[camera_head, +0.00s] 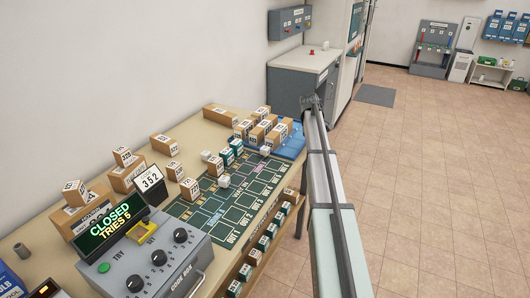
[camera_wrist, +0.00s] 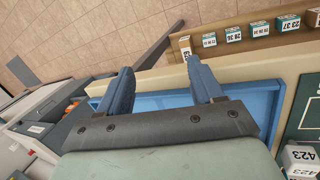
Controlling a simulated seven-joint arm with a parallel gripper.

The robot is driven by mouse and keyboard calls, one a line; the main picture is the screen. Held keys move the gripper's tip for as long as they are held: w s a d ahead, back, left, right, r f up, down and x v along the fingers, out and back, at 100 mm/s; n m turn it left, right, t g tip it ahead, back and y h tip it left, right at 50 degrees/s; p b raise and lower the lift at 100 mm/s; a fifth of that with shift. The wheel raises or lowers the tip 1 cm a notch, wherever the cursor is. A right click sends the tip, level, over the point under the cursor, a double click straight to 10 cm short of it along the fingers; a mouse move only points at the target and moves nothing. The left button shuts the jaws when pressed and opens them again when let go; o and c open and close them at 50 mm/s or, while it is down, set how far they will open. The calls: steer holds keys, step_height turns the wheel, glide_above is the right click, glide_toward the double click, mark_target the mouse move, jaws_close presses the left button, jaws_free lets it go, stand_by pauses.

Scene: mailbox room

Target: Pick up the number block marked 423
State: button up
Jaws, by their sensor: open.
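A white block marked 423 (camera_wrist: 301,158) shows at the lower right of the wrist view, partly cut off by the frame edge. It sits on the dark green board beside the blue tray. In the head view a small white block (camera_head: 265,150) stands near the tray, but I cannot read its number there. My gripper (camera_wrist: 163,85) is open, with nothing between its fingers. It hangs over the blue tray, apart from the 423 block, which lies to its right in the wrist view.
The blue tray (camera_wrist: 165,101) edges the tan table; boxes stand on it in the head view. The green board (camera_head: 248,200) holds several small blocks. A grey control box (camera_head: 160,262) reads "CLOSED TRIES 5". A shelf of numbered blocks (camera_wrist: 232,34) lines the table's side.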

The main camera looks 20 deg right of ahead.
steer(key=a+r+n+g+y, duration=0.1)
steer(key=a+r+y, duration=0.1)
steer(key=a+r, duration=0.65)
steer(key=a+r+n+y, duration=0.1)
steer(key=a+r, duration=0.3)
steer(key=a, duration=0.9)
glide_above(266, 148)
steer(key=f, duration=0.8)
steer(key=shift+s+d, duration=0.2)
steer(key=shift+d, duration=0.05)
steer(key=shift+w+a+f, duration=0.1)
steer(key=shift+a+f, duration=0.05)
steer(key=shift+f, duration=1.2)
steer(key=shift+w+a+f, duration=0.1)
steer(key=shift+f, duration=1.2)
steer(key=shift+c, duration=0.2)
steer(key=c, duration=1)
steer(key=shift+r, duration=0.2)
